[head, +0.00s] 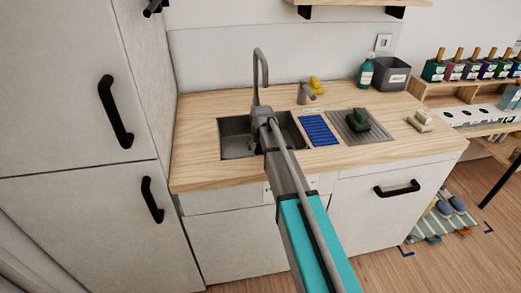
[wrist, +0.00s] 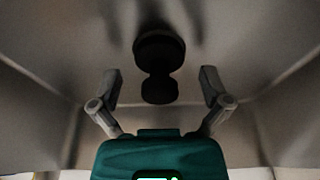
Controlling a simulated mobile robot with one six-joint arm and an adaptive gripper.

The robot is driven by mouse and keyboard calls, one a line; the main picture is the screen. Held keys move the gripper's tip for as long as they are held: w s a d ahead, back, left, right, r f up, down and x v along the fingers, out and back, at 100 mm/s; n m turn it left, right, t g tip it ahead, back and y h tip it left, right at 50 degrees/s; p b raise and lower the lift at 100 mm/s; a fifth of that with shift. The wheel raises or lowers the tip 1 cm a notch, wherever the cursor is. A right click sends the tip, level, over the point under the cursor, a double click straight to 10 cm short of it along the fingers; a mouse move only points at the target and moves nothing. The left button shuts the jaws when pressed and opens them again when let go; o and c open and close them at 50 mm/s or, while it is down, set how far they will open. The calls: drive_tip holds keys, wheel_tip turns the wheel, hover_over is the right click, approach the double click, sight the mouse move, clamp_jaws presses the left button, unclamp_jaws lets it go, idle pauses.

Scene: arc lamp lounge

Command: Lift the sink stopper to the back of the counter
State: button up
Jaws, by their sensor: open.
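The sink stopper (wrist: 158,50) is a dark, round-topped piece with a narrower waist and a smaller lower knob, seen inside the grey sink (wrist: 250,75) in the wrist view. My gripper (wrist: 160,72) is open, with one finger on each side of the stopper and gaps between; it does not grip it. In the head view my arm reaches down into the sink (head: 236,146) and hides the stopper and the fingers. The wooden counter (head: 200,132) surrounds the sink, and a strip of it runs along the back wall.
The tall tap (head: 261,66) rises behind the sink. A soap dispenser (head: 304,93), yellow item (head: 316,84), teal bottle (head: 366,73) and grey bin (head: 390,75) stand at the back. A blue mat (head: 319,130) and a drainer with a green object (head: 358,121) lie right. The counter's left is clear.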

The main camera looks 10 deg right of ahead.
drive_tip(key=shift+c, duration=0.2)
drive_tip(key=c, duration=1.2)
drive_tip(key=shift+o, duration=0.2)
drive_tip(key=shift+r, duration=0.2)
wheel_tip(320, 180, up, 2)
drive_tip(key=p, duration=0.2)
drive_tip(key=shift+r+p, duration=0.15)
drive_tip(key=shift+p, duration=0.2)
drive_tip(key=s+d+r+p, duration=0.1)
drive_tip(key=s+r+p, duration=0.2)
drive_tip(key=s, duration=0.1)
drive_tip(key=s+d+r+p, duration=0.1)
drive_tip(key=s+r+p, duration=0.3)
drive_tip(key=s, duration=0.1)
drive_tip(key=s+d+r+p, duration=0.2)
drive_tip(key=s+r+p, duration=0.1)
drive_tip(key=s, duration=0.1)
drive_tip(key=shift+s+d+r, duration=0.1)
drive_tip(key=shift+s+r, duration=0.05)
drive_tip(key=shift+s, duration=0.05)
